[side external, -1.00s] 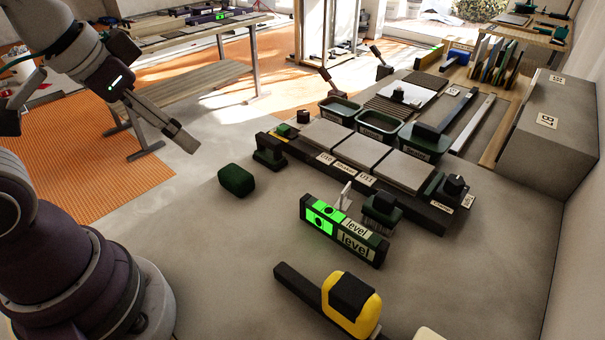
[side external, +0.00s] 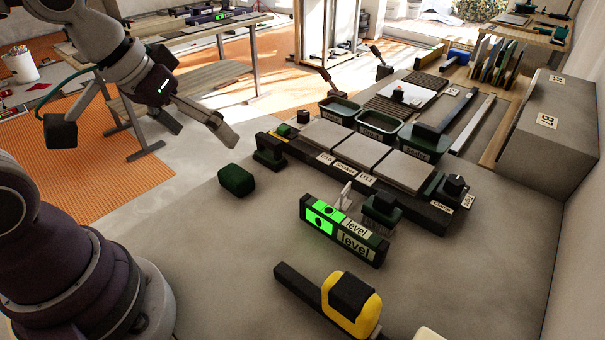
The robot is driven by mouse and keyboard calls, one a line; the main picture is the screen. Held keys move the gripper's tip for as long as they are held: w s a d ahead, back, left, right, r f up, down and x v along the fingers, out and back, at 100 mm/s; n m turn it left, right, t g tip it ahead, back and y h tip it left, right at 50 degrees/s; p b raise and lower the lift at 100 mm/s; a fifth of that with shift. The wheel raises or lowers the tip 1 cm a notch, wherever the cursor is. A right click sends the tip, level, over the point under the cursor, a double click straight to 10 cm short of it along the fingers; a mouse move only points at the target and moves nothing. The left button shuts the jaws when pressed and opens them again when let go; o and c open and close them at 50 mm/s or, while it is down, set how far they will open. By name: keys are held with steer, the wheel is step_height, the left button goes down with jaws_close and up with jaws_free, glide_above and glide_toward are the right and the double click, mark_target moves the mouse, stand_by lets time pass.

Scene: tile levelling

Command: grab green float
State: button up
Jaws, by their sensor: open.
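My gripper (side external: 200,130) is open and empty, raised at the upper left with its fingers pointing down and to the right. A dark green rounded block (side external: 237,180) lies on the grey surface below and right of the fingers, apart from them. A dark handled tool (side external: 269,150), which looks like a float, stands just beyond the block, at the left end of the tile row. I cannot tell for sure which of these two is the green float. Neither is touched by my gripper.
A row of grey tiles (side external: 362,150) on a dark rail stretches right. Dark trays (side external: 378,126) stand behind it. A green-lit level (side external: 342,232), a brush (side external: 381,210) and a yellow tape measure (side external: 350,302) are in front.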

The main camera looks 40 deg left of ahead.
mark_target(265, 141)
steer(key=w+f+n+t+h, duration=0.45)
steer(key=w+f+n, duration=0.35)
steer(key=n, duration=0.7)
steer(key=a+n+t, duration=0.1)
steer(key=a+n, duration=0.1)
steer(key=n, duration=0.1)
steer(key=w+a+n+t+y, duration=0.1)
steer(key=a+n, duration=0.1)
steer(key=n, duration=0.2)
steer(key=w+a+f+n+t+y, duration=0.1)
steer(key=a+n, duration=0.1)
steer(key=n, duration=0.2)
steer(key=shift+w+a+f, duration=0.1)
steer(key=shift+w, duration=0.15)
steer(key=a+n+y, duration=0.1)
steer(key=n, duration=0.1)
steer(key=a+f+n+y, duration=0.1)
steer(key=a+n, duration=0.1)
steer(key=n, duration=0.1)
steer(key=a+f+n+y, duration=0.1)
steer(key=n, duration=0.1)
steer(key=shift+s+a+f+n+t+y, duration=0.2)
steer(key=shift+a+f+n+t+y, duration=0.05)
steer(key=shift+a+n, duration=0.15)
steer(key=x, duration=0.4)
steer(key=shift+w+d, duration=0.1)
steer(key=x, duration=0.5)
steer(key=shift+w+d+f, duration=0.15)
steer(key=shift+w+f, duration=0.05)
steer(key=shift+w, duration=0.15)
